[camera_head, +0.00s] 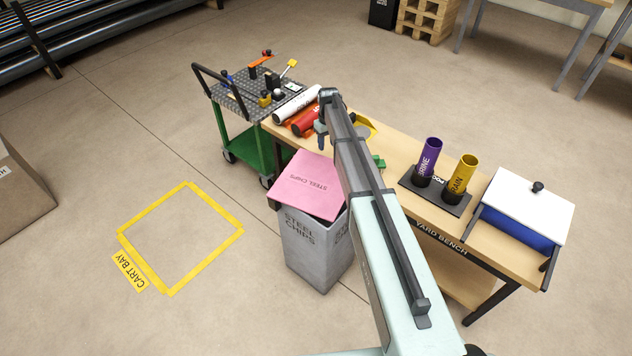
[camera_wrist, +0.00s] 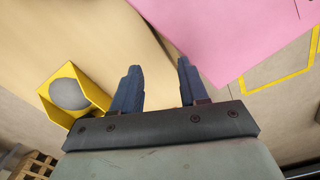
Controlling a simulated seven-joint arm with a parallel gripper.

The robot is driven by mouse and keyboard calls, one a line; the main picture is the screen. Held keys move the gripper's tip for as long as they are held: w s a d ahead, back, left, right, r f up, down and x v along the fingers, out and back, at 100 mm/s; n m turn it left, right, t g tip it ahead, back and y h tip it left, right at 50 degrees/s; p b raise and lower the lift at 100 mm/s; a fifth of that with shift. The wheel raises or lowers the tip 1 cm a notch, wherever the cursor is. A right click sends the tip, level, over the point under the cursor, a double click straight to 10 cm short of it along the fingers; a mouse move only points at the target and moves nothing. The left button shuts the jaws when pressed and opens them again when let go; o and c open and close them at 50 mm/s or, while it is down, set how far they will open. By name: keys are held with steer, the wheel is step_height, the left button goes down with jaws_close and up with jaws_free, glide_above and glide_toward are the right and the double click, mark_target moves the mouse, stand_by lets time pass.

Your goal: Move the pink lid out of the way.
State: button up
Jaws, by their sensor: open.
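The pink lid (camera_head: 309,186), a flat square sheet marked "STEEL CHIPS", rests on top of the grey steel chips bin (camera_head: 309,247) in the head view. It sits turned relative to the bin, with corners past the rim. In the wrist view the pink lid (camera_wrist: 225,30) fills the upper right. My gripper (camera_head: 321,137) is above the bench's edge, just beyond the lid's far side in the head view. In the wrist view its two dark blue fingers (camera_wrist: 156,80) are apart with nothing between them. The lid lies beyond the right finger; I cannot tell the gap.
The yard bench (camera_head: 400,155) holds a purple tube (camera_head: 428,158), a yellow tube (camera_head: 462,175), a blue box with a white lid (camera_head: 528,205), and white and red rolls. A green cart (camera_head: 238,140) with small items stands beyond. The yellow-taped cart bay (camera_head: 128,268) floor is empty.

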steer(key=w+a, duration=0.3)
steer(key=w, duration=0.3)
stand_by(0.7)
steer(key=shift+w+a, duration=0.1)
steer(key=w+a, duration=0.4)
steer(key=w, duration=0.4)
steer(key=shift+w+a, duration=0.15)
steer(key=shift+w, duration=0.05)
stand_by(1.1)
stand_by(0.3)
steer(key=w+a, duration=0.1)
steer(key=w, duration=0.2)
steer(key=w+a, duration=0.3)
steer(key=w, duration=0.2)
steer(key=shift+w+a, duration=0.25)
steer(key=shift+w, duration=0.05)
stand_by(0.9)
steer(key=shift+o, duration=0.2)
steer(key=o, duration=0.3)
steer(key=shift+o, duration=0.2)
